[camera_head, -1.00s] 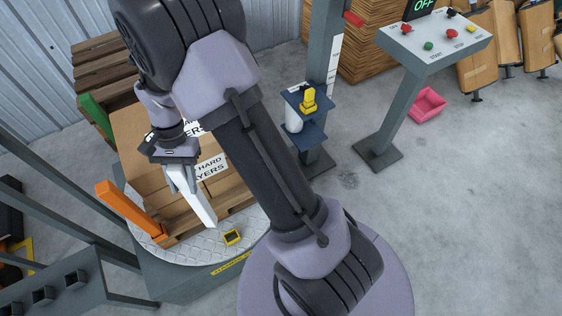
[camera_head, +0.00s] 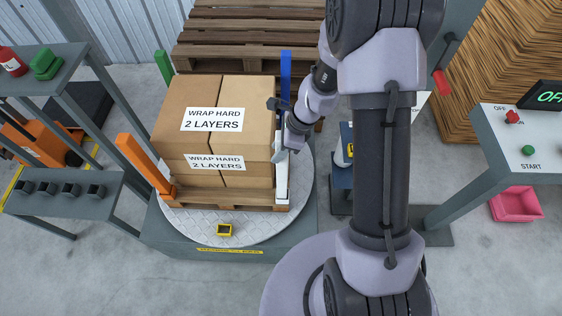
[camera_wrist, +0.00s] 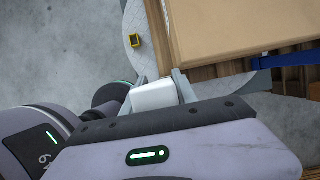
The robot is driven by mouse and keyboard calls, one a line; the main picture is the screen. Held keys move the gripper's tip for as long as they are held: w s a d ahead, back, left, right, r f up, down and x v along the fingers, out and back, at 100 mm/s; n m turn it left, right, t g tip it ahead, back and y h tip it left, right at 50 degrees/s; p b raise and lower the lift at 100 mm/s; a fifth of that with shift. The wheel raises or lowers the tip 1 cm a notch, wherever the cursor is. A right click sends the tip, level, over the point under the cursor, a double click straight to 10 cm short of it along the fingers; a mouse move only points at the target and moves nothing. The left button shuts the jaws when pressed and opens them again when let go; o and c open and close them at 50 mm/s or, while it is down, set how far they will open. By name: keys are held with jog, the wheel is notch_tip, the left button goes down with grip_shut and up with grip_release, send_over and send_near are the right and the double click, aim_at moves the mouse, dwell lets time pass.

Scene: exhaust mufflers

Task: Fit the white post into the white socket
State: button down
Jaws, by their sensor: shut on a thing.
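The white post (camera_head: 282,178) stands about upright at the right front corner of the box stack, in the head view. My gripper (camera_head: 284,146) is shut on its upper part. In the wrist view the post's white top (camera_wrist: 154,96) sits between the two grey fingers of my gripper (camera_wrist: 160,88). The post's lower end is close to the turntable by the pallet corner. I cannot make out the white socket apart from the post, nor tell whether the post is in it.
Stacked cartons (camera_head: 216,120) on a pallet are close beside the post. An orange post (camera_head: 143,161), a blue post (camera_head: 286,75) and a green post (camera_head: 164,67) stand around them. A small yellow-rimmed socket (camera_head: 224,230) sits empty on the round turntable (camera_head: 185,222).

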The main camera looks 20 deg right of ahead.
jog(key=shift+f+b, duration=0.45)
jog(key=shift+f, duration=0.9)
jog(key=c, duration=1)
grip_release()
jog(key=shift+o, duration=0.2)
jog(key=s+d+r+n+t+p, duration=0.1)
jog(key=s+r+n+p, duration=0.15)
jog(key=r, duration=0.85)
jog(key=s+r+n+p, duration=0.1)
jog(key=r+n+p, duration=0.2)
jog(key=r, duration=0.8)
jog(key=s+a+r+n+t+h, duration=0.2)
jog(key=s+a+r+n+t, duration=0.1)
jog(key=s+r+n, duration=0.8)
jog(key=s+r, duration=0.2)
jog(key=s, duration=0.3)
jog(key=shift+a+n, duration=0.25)
jog(key=shift+n, duration=0.1)
